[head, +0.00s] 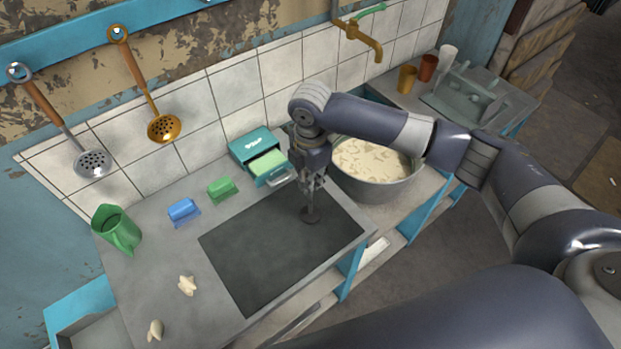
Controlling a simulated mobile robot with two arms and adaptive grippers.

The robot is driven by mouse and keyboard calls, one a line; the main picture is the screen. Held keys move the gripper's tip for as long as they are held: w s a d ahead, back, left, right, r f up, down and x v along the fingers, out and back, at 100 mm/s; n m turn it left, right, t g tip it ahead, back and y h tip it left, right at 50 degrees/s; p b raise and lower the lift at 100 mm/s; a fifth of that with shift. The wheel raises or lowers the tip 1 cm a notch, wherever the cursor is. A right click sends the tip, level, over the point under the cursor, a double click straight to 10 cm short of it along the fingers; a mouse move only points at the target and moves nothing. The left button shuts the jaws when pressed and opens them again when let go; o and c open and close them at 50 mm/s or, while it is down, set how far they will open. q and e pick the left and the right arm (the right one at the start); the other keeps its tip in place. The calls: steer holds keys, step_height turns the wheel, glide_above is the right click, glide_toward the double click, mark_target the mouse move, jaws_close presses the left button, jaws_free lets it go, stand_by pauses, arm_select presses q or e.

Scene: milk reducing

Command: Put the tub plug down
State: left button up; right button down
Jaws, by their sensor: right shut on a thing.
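The tub plug (311,215) is a small dark round disc with a stem. It hangs below my right gripper (312,188), which points down and is shut on it. The plug is over the dark rectangular panel (262,262) in the grey counter, near its right part. I cannot tell whether the plug touches the panel. My left gripper is not in view.
A large metal pot (378,185) of pale chunky contents stands right of the gripper. A teal box (252,145), green block (222,190), blue block (184,211) and green jug (117,230) stand behind and left. Pale lumps (187,286) lie on the front-left counter (160,260).

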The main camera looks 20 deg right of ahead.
steer(key=c, duration=1.6)
jaws_free()
steer(key=shift+s, duration=0.1)
steer(key=shift+c, duration=0.2)
steer(key=shift+r, duration=0.25)
step_height(320, 180, up, 10)
steer(key=b, duration=0.3)
steer(key=shift+r, duration=0.9)
steer(key=shift+f, duration=0.1)
